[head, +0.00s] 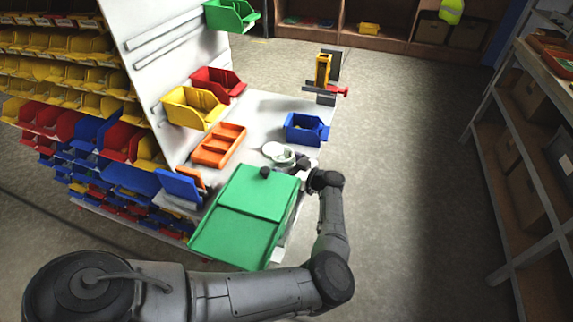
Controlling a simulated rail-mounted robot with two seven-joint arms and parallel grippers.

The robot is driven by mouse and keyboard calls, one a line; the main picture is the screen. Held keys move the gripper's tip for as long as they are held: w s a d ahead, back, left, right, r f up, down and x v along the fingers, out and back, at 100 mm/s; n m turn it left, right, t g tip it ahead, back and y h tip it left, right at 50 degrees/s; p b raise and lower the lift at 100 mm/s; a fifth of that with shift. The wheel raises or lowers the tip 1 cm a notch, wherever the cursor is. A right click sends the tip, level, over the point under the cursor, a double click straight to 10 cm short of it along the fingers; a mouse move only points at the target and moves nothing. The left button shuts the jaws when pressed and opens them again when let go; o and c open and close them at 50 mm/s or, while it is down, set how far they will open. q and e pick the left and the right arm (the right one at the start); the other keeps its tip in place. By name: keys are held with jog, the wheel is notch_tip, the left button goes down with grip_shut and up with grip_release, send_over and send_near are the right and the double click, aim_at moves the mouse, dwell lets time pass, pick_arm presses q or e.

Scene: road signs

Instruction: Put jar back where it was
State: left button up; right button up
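My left arm comes in from the left along the bottom and bends up at the right. Its gripper (300,163) is at the workbench, just behind the far right corner of a large green panel or case. A small white rounded object (277,152), perhaps the jar, lies right beside the gripper on its left. The gripper's fingers are too small and partly covered to tell whether they are open or hold it. A small dark round object (264,172) shows at the green case's far edge. My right gripper is not in view.
The green case (250,195) covers the near bench. Shelves (530,150) stand right; open floor (410,150) lies between.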

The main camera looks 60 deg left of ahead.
pick_arm(q)
jog(key=shift+o, duration=0.8)
jog(key=shift+r, duration=0.1)
jog(key=shift+r, duration=0.25)
jog(key=v, duration=1.2)
jog(key=shift+p, duration=0.45)
jog(key=shift+w, duration=0.1)
